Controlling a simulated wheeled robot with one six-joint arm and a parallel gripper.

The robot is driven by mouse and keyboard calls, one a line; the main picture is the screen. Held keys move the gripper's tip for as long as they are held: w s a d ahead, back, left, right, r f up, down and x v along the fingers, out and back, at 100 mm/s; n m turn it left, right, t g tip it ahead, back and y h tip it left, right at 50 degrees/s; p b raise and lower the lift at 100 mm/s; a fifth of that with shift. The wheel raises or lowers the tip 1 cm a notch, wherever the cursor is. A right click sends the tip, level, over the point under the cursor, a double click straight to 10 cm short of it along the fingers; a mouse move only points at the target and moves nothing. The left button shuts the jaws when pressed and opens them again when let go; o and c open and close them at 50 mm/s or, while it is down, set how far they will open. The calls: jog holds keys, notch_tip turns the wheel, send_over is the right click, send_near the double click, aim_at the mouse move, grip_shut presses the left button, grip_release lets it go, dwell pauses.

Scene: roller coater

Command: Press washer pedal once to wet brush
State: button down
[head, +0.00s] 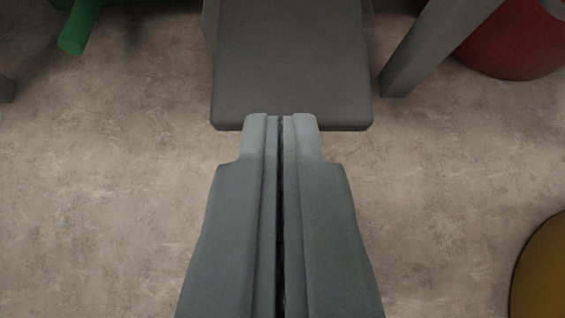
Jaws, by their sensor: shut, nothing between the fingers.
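A dark grey flat plate, which looks like the washer pedal (291,62), juts out over the floor at the top middle of the head view. My gripper (281,118) is shut and empty, with its two fingers side by side. The fingertips overlap the plate's near edge in the picture. I cannot tell whether they touch it or hover above it. The brush is not in view.
A grey leg (435,45) stands right of the plate, with a red rounded object (515,45) behind it. A green bar (78,28) is at the upper left. A yellow round object (543,275) is at the lower right. The floor (110,200) between is clear.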

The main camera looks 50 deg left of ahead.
jog(key=shift+v, duration=2.4)
